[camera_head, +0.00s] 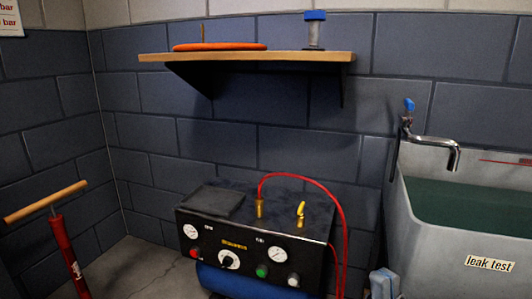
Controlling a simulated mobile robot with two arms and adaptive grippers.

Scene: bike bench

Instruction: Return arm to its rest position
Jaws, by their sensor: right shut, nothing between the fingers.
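Only a small pale blue-grey part of my right gripper (384,284) shows at the bottom edge, between the compressor and the grey tub. It is shut and holds nothing. Most of my right arm is out of the picture. My left gripper and left arm are not in view.
A black compressor panel (230,249) with gauges, knobs and a red hose (340,215) stands at bottom centre. A water-filled tub (430,250) labelled "leak test" and a tap (430,141) are right. A red pump (68,255) is left. A wooden shelf (250,57) hangs above.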

